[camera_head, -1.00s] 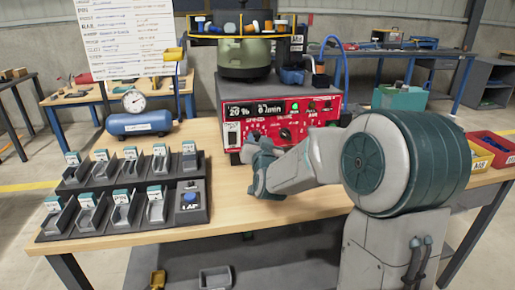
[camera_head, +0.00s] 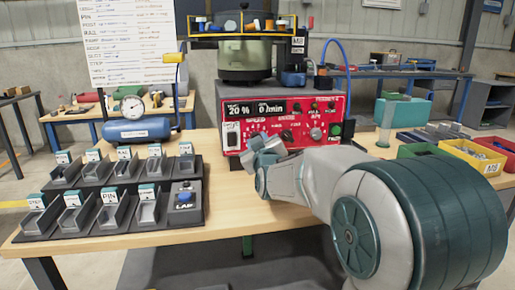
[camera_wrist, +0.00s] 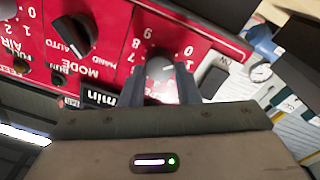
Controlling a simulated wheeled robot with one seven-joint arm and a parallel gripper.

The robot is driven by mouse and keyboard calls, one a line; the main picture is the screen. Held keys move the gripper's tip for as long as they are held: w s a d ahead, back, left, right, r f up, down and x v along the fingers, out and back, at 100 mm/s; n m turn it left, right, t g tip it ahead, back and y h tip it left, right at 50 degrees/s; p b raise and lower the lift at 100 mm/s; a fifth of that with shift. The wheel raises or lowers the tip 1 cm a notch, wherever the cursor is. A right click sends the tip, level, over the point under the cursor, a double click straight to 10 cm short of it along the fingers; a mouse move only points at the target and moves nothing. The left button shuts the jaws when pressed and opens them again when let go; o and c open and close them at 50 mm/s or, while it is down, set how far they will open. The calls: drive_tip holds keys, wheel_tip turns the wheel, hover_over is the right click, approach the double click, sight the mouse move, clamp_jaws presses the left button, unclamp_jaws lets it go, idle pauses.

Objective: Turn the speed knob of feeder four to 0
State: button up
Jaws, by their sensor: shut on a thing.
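The feeder's control box has a red front panel (camera_head: 298,124) on the bench. Its display (camera_head: 255,109) reads 20 % and 0 /min. The speed dial is at the panel's lower left, and my gripper (camera_head: 262,148) covers most of it in the head view. In the wrist view my gripper (camera_wrist: 160,92) has its two fingers shut on the grey speed knob (camera_wrist: 161,68). Scale numbers 7, 8, 9, 0 and 1 show around the knob, upside down. The fingers partly hide the knob's pointer.
Another black knob (camera_wrist: 74,34), marked mode, sits beside it. A green bowl (camera_head: 243,60) stands on the control box. A rack of bins (camera_head: 100,245) is on the left of the bench, with a blue tank (camera_head: 138,131) behind. Yellow (camera_head: 470,153) and other bins stand right.

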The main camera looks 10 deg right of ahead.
drive_tip(key=shift+n, duration=0.4)
drive_tip(key=o, duration=1)
drive_tip(key=shift+s, duration=0.15)
drive_tip(key=shift+s+a+f+p, duration=0.15)
drive_tip(key=shift+s+p, duration=0.3)
drive_tip(key=shift+s, duration=2.95)
drive_tip(key=shift+s+f+p, duration=0.2)
drive_tip(key=shift+s+p, duration=0.2)
drive_tip(key=shift+s, duration=2.95)
